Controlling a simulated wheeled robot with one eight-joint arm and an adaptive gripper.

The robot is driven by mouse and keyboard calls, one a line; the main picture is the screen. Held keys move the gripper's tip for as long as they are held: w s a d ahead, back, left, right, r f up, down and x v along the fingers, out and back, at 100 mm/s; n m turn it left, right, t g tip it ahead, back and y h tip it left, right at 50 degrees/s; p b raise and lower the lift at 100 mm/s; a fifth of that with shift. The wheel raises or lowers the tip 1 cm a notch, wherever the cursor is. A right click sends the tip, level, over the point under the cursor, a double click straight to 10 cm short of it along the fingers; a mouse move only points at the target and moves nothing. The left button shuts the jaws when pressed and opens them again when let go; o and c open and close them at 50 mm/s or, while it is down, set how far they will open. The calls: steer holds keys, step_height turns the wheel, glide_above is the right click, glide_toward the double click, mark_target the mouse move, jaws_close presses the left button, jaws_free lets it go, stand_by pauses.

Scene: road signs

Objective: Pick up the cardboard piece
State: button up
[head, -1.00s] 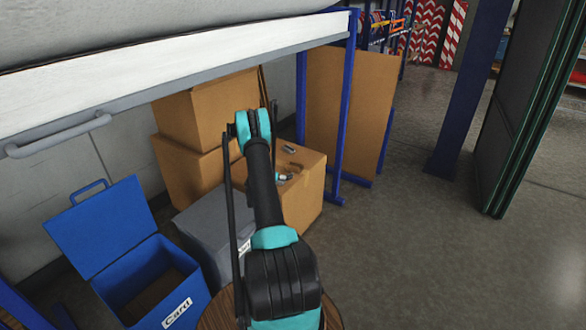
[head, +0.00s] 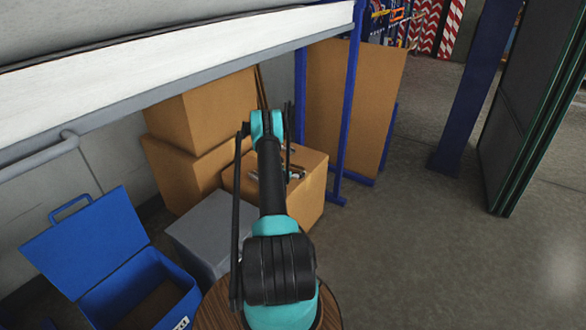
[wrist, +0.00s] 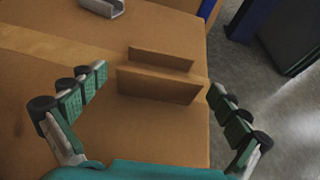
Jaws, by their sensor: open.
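The cardboard piece (wrist: 158,86) is brown and shows two low upright panels, one behind the other, on top of a cardboard box (wrist: 90,130). My gripper (wrist: 157,82) is open and empty in the wrist view, with a green-padded finger on each side of the piece. The nearer panel stands between the fingertips, apart from the left one and close to the right one; I cannot tell whether that one touches. In the head view my arm hides the piece, and the gripper (head: 290,174) shows only partly above the box (head: 305,200).
A grey metal bracket (wrist: 102,8) lies on the box top. Larger boxes (head: 195,120) are stacked behind, with a grey container (head: 205,235) and an open blue bin (head: 85,245) at left.

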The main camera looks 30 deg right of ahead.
steer(key=shift+w+d, duration=0.1)
steer(key=c, duration=0.8)
steer(key=shift+r, duration=0.1)
